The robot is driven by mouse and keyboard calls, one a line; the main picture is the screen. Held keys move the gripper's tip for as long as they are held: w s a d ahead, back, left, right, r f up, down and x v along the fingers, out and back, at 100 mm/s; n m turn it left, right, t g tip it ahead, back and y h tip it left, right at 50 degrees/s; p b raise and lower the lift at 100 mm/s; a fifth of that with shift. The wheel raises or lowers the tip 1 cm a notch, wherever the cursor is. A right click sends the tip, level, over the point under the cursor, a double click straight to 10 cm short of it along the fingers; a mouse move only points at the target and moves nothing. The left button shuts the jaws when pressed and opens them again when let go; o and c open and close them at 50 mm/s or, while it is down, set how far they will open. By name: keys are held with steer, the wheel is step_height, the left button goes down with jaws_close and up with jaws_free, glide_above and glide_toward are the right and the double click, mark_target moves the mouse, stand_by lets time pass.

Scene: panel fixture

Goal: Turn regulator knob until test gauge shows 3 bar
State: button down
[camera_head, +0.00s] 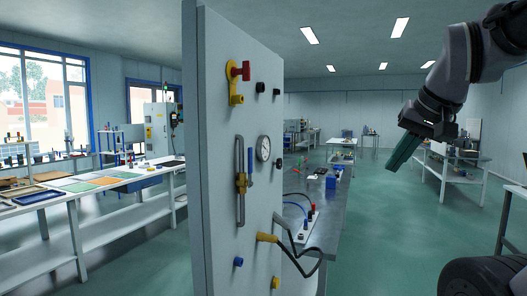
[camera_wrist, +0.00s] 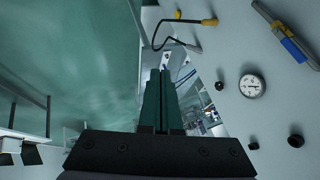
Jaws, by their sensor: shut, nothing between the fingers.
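The round white gauge (camera_head: 263,148) is on the upright grey panel, and it also shows in the wrist view (camera_wrist: 251,86). Its needle is too small to read. Two black knobs, one nearer the panel's middle (camera_head: 260,87) and one nearer its right edge (camera_head: 276,92), sit above the gauge; a small black knob (camera_wrist: 219,86) is beside the gauge. I cannot tell which is the regulator knob. My gripper (camera_head: 392,168) is to the right of the panel, apart from it, with its dark green fingers shut and empty; they also show in the wrist view (camera_wrist: 160,75).
A workbench (camera_head: 335,205) stands behind the panel.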

steer(key=c, duration=0.8)
jaws_free()
steer(key=shift+w+a, duration=0.15)
steer(key=o, duration=0.5)
steer(key=shift+w+a+f+m+g, duration=0.15)
steer(key=shift+w+a+m+g, duration=0.15)
steer(key=shift+w+a+g, duration=0.1)
steer(key=w+a+f+m+g+y, duration=0.3)
steer(key=w+a, duration=0.3)
steer(key=w, duration=0.2)
steer(key=shift+w+a+m+y, duration=0.2)
steer(key=shift+a+m+y, duration=0.2)
steer(key=shift+m, duration=0.2)
steer(key=m+t+y, duration=0.3)
steer(key=m+y, duration=0.8)
steer(key=m, duration=0.4)
glide_toward(281, 164)
steer(key=x, duration=0.9)
steer(key=shift+c, duration=0.3)
